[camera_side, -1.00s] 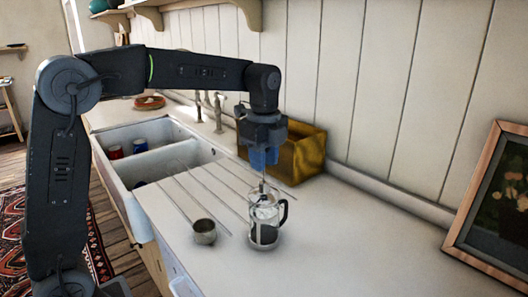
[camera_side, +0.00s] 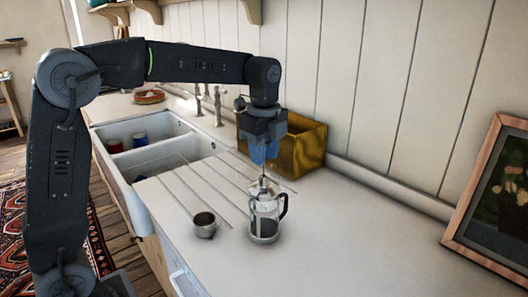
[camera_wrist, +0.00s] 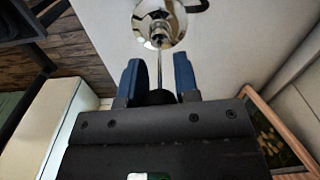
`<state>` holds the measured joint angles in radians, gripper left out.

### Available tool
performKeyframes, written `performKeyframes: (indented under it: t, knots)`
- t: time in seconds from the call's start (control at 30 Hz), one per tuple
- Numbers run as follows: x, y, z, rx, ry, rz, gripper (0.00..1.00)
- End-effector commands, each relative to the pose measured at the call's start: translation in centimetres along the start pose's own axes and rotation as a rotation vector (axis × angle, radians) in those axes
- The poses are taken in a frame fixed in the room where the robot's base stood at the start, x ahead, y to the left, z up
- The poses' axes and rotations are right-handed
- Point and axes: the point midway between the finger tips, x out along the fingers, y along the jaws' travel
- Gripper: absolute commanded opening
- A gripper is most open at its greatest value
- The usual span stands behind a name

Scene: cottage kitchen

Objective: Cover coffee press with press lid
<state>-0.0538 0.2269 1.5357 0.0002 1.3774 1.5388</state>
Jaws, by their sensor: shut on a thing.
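The coffee press (camera_side: 266,222) is a glass beaker with a metal frame and a dark handle, upright on the white counter. The press lid (camera_side: 261,187) is a shiny metal dome with a thin upright rod. It is over the press mouth and seems slightly above the rim; whether they touch is unclear. My gripper (camera_side: 264,154) is above the press, with blue fingers shut on the top of the lid's rod. In the wrist view the round lid (camera_wrist: 160,20) lies beyond my gripper (camera_wrist: 159,80), with a dark knob between the fingers.
A small metal cup (camera_side: 204,226) stands left of the press. A golden box (camera_side: 300,148) is behind, near the wall. A sink (camera_side: 160,158) is at left and a framed picture (camera_side: 497,195) at right. The counter right of the press is clear.

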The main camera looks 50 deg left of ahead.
Motion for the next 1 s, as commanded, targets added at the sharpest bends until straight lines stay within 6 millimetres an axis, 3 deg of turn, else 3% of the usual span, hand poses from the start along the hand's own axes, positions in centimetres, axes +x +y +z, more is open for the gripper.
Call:
performKeyframes:
  t: [0.87,0.9,1.0]
  knots:
    - [1.3,0.0,0.0,0.000,0.000,0.000,0.00]
    - [1.2,0.0,0.0,0.000,0.000,-0.001,0.32]
    - [1.2,0.0,0.0,0.000,0.000,-0.001,0.40]
